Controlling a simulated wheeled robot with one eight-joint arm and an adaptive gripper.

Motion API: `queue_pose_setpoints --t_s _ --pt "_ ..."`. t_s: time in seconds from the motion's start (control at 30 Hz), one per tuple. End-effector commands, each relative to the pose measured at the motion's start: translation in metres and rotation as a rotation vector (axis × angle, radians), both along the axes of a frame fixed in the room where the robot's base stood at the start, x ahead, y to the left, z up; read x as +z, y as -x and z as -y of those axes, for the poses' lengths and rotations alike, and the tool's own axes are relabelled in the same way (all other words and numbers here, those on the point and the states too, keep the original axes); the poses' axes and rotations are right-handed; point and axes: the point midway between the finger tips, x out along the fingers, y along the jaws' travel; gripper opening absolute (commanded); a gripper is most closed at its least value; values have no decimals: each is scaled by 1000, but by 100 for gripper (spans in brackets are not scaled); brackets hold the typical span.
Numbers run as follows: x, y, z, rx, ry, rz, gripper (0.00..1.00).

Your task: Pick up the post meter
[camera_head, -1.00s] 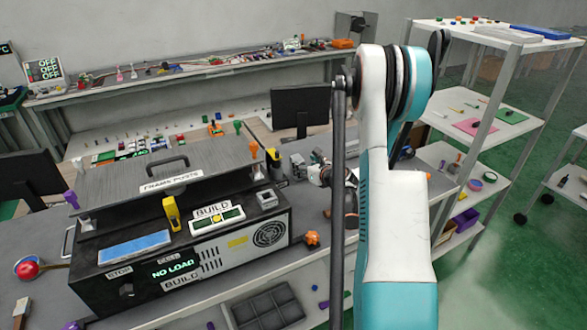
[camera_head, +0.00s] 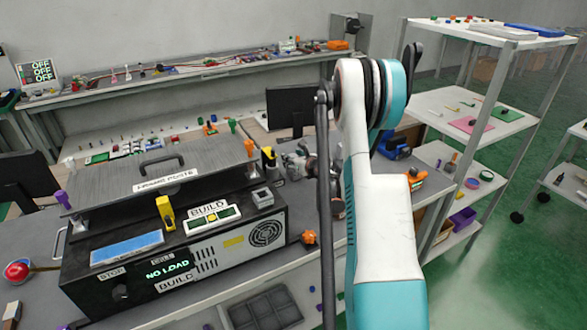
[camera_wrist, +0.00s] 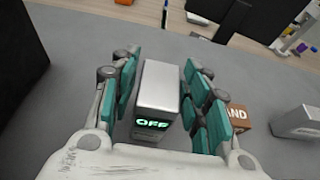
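A grey metal box with a green "OFF" display, which looks like the post meter (camera_wrist: 158,88), stands on the grey bench top in the wrist view. My gripper (camera_wrist: 160,68) is open, with its teal-padded fingers on either side of the box. A narrow gap shows on both sides, so the fingers do not seem to press on it. In the head view my arm hides much of the gripper, and I cannot make out the box there.
In the wrist view a brown block lettered "AND" (camera_wrist: 240,116) sits just right of the fingers, with a grey metal block (camera_wrist: 298,122) beyond it. In the head view a large black machine (camera_head: 180,255) reading "NO LOAD" stands left of my arm. A monitor (camera_head: 296,106) stands behind.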

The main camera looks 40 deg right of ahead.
Motion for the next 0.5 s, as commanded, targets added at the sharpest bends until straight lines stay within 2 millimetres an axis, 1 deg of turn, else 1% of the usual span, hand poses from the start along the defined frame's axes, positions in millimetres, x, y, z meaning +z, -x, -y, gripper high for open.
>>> queue_pose_setpoints --t_s 0.03,0.13,0.5 --pt "0 0 0 0 0 0 23" --pt "0 0 0 0 0 0 0" --pt "3 0 0 0 0 0 0"
